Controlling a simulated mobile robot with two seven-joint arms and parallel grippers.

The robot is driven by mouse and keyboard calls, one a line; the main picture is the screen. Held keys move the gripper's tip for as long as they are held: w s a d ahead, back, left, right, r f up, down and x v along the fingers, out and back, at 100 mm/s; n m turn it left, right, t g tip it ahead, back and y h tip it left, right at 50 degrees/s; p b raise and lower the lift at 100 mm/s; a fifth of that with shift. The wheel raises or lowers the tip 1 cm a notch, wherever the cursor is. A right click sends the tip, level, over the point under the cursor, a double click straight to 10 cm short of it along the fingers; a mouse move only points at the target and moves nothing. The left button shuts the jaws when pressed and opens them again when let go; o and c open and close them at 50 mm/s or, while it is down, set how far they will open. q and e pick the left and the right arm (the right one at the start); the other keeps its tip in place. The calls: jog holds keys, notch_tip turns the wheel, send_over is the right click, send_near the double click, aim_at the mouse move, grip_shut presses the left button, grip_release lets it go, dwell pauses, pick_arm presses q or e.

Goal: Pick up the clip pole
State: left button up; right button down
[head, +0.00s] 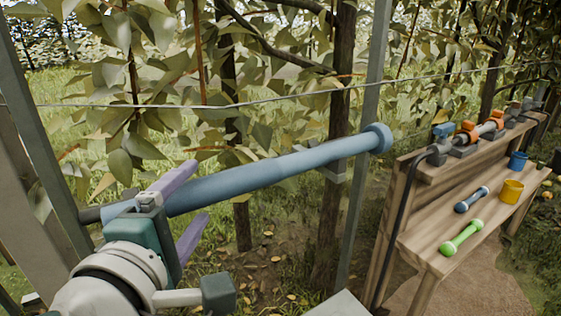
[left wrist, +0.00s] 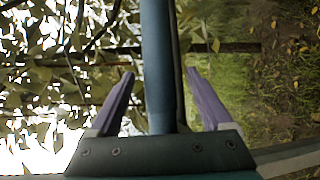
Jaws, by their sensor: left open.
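The clip pole (head: 265,172) is a long blue pole with a round disc at its right end. In the left wrist view the pole (left wrist: 157,70) runs between the two spread fingers (left wrist: 161,73), with visible gaps on both sides. My right gripper is not in view.
A wooden bench (head: 405,215) stands at the right. On it are a green handle-like tool (head: 462,237), a dark blue one (head: 471,200), a yellow cup (head: 511,191) and a blue cup (head: 518,161). A metal post (head: 364,130) and wire stand behind the pole.

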pick_arm(q)
jog(key=shift+c, duration=0.2)
grip_shut()
dwell(0.3)
jog(key=shift+r, duration=0.1)
